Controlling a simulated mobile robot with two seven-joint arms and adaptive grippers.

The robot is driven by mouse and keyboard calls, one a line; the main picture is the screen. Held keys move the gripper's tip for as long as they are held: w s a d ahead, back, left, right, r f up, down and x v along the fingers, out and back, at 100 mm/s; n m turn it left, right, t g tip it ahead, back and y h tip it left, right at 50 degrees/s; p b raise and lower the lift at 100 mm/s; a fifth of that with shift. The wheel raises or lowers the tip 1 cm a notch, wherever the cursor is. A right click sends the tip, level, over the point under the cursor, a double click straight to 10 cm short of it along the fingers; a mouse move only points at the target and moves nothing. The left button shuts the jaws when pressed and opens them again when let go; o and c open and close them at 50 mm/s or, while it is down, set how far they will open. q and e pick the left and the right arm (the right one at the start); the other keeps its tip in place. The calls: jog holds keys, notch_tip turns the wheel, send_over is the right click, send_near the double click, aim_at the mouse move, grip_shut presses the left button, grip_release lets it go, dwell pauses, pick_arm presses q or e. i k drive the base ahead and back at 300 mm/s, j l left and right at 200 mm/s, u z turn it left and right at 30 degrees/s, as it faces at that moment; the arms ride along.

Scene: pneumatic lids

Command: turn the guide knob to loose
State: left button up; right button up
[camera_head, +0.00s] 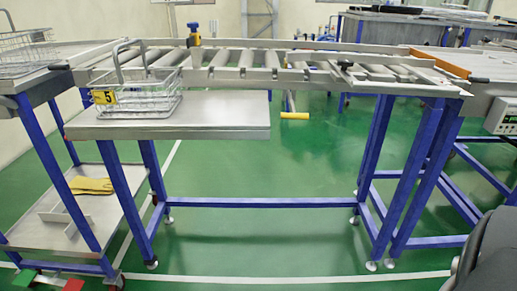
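A roller conveyor (205,76) on blue legs runs across the upper part of the head view. A small dark knob-like part (345,64) sits by the rail at its right half; it may be the guide knob, but it is too small to tell whether it is set loose or tight. A black handle (479,80) sticks out at the conveyor's right end, and another black handle (58,67) is at its left end. Neither of my grippers shows in this view.
A wire basket (140,97) with a yellow "5" tag stands on the steel shelf (235,118) at the conveyor's front. A yellow bar (295,116) hangs below the rollers. The green floor (270,165) under the frame is clear.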

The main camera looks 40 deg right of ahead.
aim_at(345, 64)
jog(key=z, duration=1.65)
jog(key=k+l, duration=0.2)
jog(key=l, duration=0.2)
